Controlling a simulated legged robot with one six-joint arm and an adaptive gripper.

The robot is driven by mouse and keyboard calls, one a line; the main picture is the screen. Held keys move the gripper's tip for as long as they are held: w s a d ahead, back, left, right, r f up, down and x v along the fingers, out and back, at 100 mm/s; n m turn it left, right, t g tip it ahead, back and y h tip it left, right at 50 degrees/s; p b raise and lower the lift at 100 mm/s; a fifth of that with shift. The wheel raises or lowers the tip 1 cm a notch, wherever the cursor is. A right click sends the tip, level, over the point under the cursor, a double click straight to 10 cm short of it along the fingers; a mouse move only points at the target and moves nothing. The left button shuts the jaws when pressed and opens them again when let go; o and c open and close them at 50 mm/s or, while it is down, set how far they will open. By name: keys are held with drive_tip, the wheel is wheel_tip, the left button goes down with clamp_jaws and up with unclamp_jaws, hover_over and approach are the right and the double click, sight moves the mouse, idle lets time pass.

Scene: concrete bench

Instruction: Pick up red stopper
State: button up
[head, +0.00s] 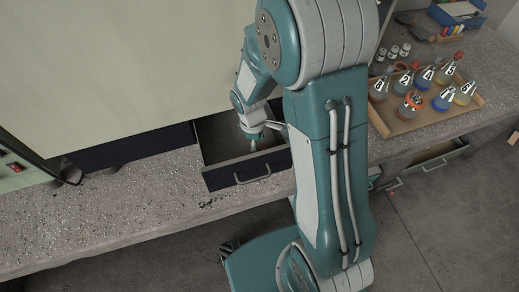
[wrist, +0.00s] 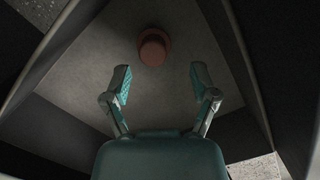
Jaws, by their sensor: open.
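The red stopper (wrist: 154,46) lies on the grey floor of an open drawer, seen in the wrist view just past my fingertips. My gripper (wrist: 159,84) is open and empty, with its two fingers spread apart. The stopper is ahead of the gap between the fingers, and no finger touches it. In the head view my gripper (head: 254,146) reaches down into the open drawer (head: 238,180). The stopper cannot be made out there.
Drawer walls (wrist: 252,62) rise close on both sides of my gripper. A wooden tray (head: 400,126) with several labelled flasks stands on the speckled bench (head: 110,215) at right. Small vials (head: 393,51) stand behind it. Another open drawer (head: 430,160) is below.

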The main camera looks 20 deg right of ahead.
drive_tip(key=shift+d+f, duration=0.15)
drive_tip(key=shift+f, duration=0.5)
drive_tip(key=shift+d+f, duration=0.3)
drive_tip(key=shift+d, duration=0.6)
drive_tip(key=c, duration=0.5)
drive_tip(key=shift+a, duration=0.25)
drive_tip(key=c, duration=0.3)
drive_tip(key=shift+a, duration=0.3)
drive_tip(key=shift+c, duration=0.5)
drive_tip(key=shift+s+d, duration=0.1)
